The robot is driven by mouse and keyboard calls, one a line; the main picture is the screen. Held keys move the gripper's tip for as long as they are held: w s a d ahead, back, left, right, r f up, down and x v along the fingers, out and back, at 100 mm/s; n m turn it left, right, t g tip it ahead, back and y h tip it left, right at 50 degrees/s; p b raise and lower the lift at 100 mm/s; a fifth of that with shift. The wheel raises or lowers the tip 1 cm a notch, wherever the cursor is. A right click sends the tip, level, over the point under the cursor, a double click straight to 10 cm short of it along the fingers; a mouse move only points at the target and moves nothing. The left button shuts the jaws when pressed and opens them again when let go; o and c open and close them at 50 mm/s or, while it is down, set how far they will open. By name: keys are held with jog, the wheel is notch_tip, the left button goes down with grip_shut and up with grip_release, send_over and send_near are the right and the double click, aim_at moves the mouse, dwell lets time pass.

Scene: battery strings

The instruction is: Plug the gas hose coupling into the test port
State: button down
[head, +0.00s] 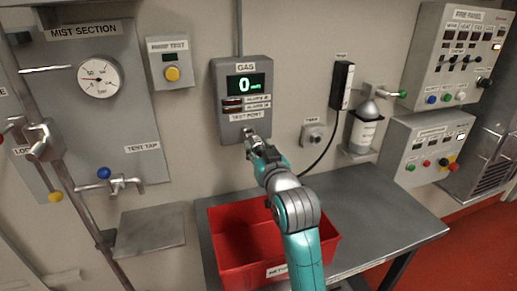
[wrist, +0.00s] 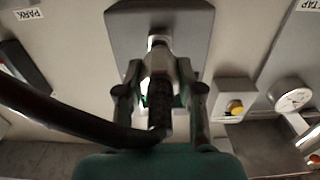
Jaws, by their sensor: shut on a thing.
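The grey gas panel (head: 223,108) hangs on the wall with a lit display reading 0 and a "TEST PORT" label. My gripper (head: 257,146) is right below that label and hides most of the port. In the wrist view my gripper (wrist: 160,98) is shut on the hose coupling (wrist: 160,66), a metal piece with a dark ribbed body, one finger on each side. The coupling points at the test port (wrist: 157,41) on the panel face. Its tip is at or very close to the port; I cannot tell whether it is seated. The black hose (wrist: 70,118) runs off to the left.
A red bin (head: 230,265) stands on the metal table (head: 385,222) below my arm. The hose (head: 322,152) hangs near a small wall socket (head: 313,136). A gas bottle (head: 363,132) is mounted to the right.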

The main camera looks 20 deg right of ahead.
jog(key=shift+w+r, duration=0.1)
jog(key=shift+w, duration=1.45)
jog(key=c, duration=0.7)
grip_release()
jog(key=shift+o, duration=0.2)
jog(key=s, duration=1.2)
